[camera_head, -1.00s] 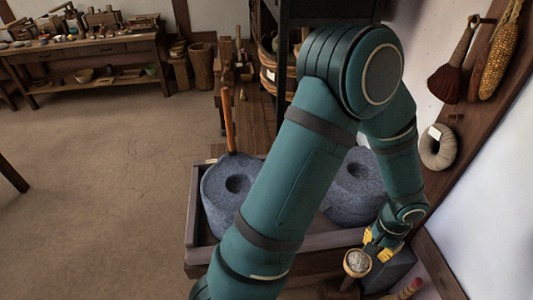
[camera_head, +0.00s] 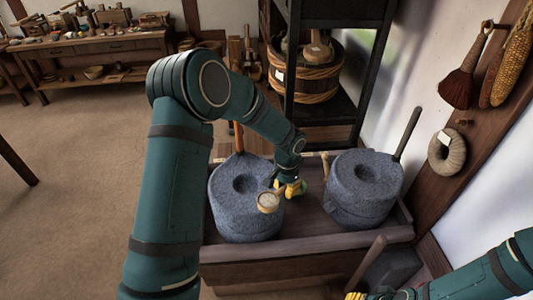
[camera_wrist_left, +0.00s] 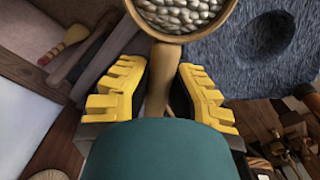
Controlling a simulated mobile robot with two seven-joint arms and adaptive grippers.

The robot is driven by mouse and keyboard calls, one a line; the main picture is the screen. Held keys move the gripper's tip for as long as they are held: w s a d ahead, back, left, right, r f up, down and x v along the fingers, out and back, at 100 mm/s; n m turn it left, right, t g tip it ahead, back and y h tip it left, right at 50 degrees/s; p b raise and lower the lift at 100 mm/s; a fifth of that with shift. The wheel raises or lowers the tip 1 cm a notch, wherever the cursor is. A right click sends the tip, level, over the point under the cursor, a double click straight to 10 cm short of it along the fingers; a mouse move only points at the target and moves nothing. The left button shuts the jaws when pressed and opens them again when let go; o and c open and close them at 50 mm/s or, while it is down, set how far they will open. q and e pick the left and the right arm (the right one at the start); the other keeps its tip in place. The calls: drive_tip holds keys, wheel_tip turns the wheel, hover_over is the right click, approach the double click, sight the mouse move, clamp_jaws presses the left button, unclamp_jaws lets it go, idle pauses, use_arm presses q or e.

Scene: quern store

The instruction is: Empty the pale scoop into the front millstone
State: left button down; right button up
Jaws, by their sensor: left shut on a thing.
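My left gripper (camera_head: 291,188) is shut on the handle of the pale scoop (camera_head: 268,203). In the wrist view the scoop's rim (camera_wrist_left: 176,38) encloses a heap of pale grains (camera_wrist_left: 182,14), and the handle runs between the yellow fingers (camera_wrist_left: 158,95). The scoop looks level, over the near right side of the left millstone (camera_head: 232,215). That stone has a round hollow in its top, left of the scoop; it also shows in the wrist view (camera_wrist_left: 215,60). A second millstone (camera_head: 365,190) stands at the right. Of my right gripper (camera_head: 354,296), only a yellow part shows at the bottom edge.
Both stones stand in a wooden trough (camera_head: 310,243). Upright handles rise beside them. A dark block (camera_head: 392,268) lies at the trough's front right. A black shelf with a wooden tub (camera_head: 303,82) stands behind. A wall with hanging things closes the right.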

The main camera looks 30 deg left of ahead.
use_arm(q)
drive_tip(key=w+a+f+m+p, duration=0.1)
drive_tip(key=w+a+m+p, duration=0.1)
drive_tip(key=w+a+m, duration=0.75)
drive_tip(key=shift+w+a+f+n+b, duration=0.1)
drive_tip(key=shift+w+f+n+b, duration=0.45)
drive_tip(key=shift+f, duration=0.7)
drive_tip(key=shift+w+a+f+n+b, duration=0.2)
drive_tip(key=shift+w+f+b, duration=0.5)
drive_tip(key=shift+f, duration=0.6)
drive_tip(key=shift+w+a+f+n+b, duration=0.1)
drive_tip(key=shift+w+f+n+b, duration=0.4)
drive_tip(key=shift+f, duration=0.75)
drive_tip(key=shift+r+t+p, duration=0.3)
drive_tip(key=shift+r+t, duration=0.1)
drive_tip(key=shift+r, duration=0.1)
drive_tip(key=shift+s+r+t, duration=0.1)
drive_tip(key=shift+r+t, duration=0.2)
drive_tip(key=shift+t, duration=0.3)
drive_tip(key=shift+f+g, duration=0.4)
drive_tip(key=shift+f+g+b, duration=0.35)
drive_tip(key=shift+g+b, duration=0.1)
drive_tip(key=shift+g, duration=0.15)
drive_tip(key=shift+r+t, duration=0.45)
drive_tip(key=shift+t, duration=0.05)
drive_tip(key=shift+r+t, duration=0.3)
drive_tip(key=shift+t, duration=0.2)
